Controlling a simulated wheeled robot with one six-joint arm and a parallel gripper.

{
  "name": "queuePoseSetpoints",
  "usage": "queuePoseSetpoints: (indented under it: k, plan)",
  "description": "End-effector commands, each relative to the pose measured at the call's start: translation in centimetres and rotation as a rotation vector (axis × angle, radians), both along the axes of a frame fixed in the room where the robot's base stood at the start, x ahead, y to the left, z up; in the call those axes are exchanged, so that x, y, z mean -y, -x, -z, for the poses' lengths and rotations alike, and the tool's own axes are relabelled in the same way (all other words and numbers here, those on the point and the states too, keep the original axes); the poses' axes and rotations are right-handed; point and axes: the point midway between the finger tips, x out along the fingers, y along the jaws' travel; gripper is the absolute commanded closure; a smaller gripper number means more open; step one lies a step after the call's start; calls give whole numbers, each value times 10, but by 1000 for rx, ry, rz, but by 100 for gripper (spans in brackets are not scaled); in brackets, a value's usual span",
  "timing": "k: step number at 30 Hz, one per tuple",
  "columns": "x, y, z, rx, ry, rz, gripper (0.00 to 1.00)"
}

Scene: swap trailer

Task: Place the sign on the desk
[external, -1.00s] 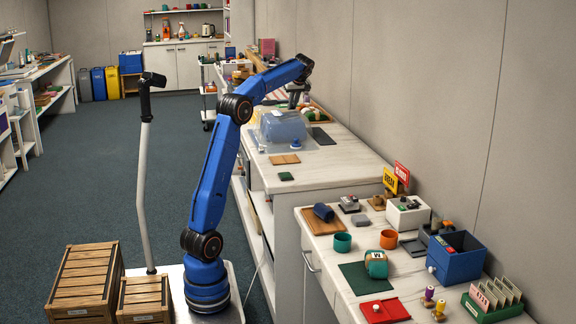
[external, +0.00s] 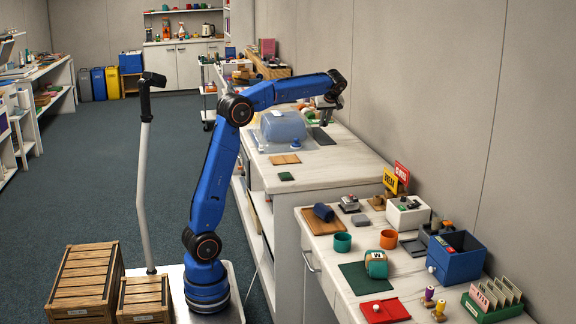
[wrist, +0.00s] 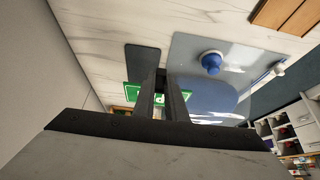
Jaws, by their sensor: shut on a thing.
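My gripper (external: 327,103) is over the long marble-topped counter (external: 345,165). In the wrist view, my gripper (wrist: 160,78) has its fingers close together. A green sign (wrist: 132,95) with white marks shows on both sides of the fingers, partly hidden by them; my gripper is shut on it. The dark mat also shows in the external view (external: 322,137), below my gripper.
A large blue rounded object (external: 283,125) rests on a clear sheet beside the mat, with a blue knobbed piece (external: 295,143) near it. Red and yellow signs (external: 402,172) stand on the nearer desk among cups and boxes. The wall rises close on the right. The counter's near right part is clear.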

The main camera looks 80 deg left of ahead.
Motion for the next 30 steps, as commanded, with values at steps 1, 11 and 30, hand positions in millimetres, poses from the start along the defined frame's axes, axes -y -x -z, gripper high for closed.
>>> queuePoseSetpoints:
  k: [1, 11, 30]
  plan:
    - [3, -2, 3, 0, -1, 6, 100]
    - [5, -3, 12, 0, -2, 10, 100]
    - [5, -2, 84, 0, -2, 10, 100]
